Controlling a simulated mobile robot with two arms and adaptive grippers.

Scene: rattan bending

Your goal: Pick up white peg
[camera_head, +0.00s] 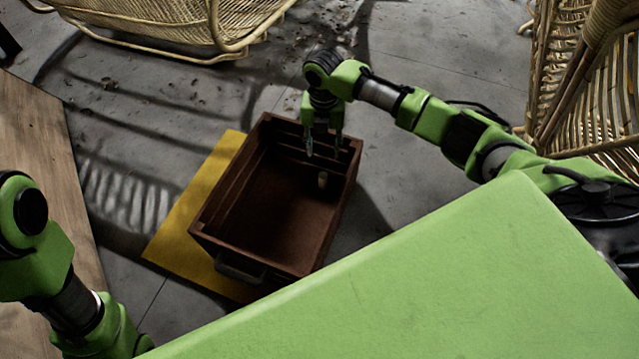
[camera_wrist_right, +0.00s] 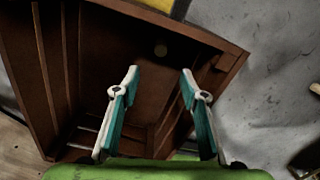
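The white peg (camera_head: 322,180) stands inside a dark brown wooden crate (camera_head: 205,217), near its far right wall. It looks small and pale. In the right wrist view the peg (camera_wrist_right: 160,49) is a dim round spot beyond the fingertips. My right gripper (camera_head: 324,153) hangs over the crate's far end, above the peg and apart from it. Its two fingers (camera_wrist_right: 160,75) are spread, with nothing between them. My left arm shows at the lower left of the head view, but its gripper is out of the picture.
The crate stands on a yellow mat (camera_head: 180,230) on the grey floor. A wooden surface (camera_head: 40,170) lies at the left. Rattan furniture stands at the top left (camera_head: 160,25) and the right (camera_head: 575,90). The crate's walls surround the peg.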

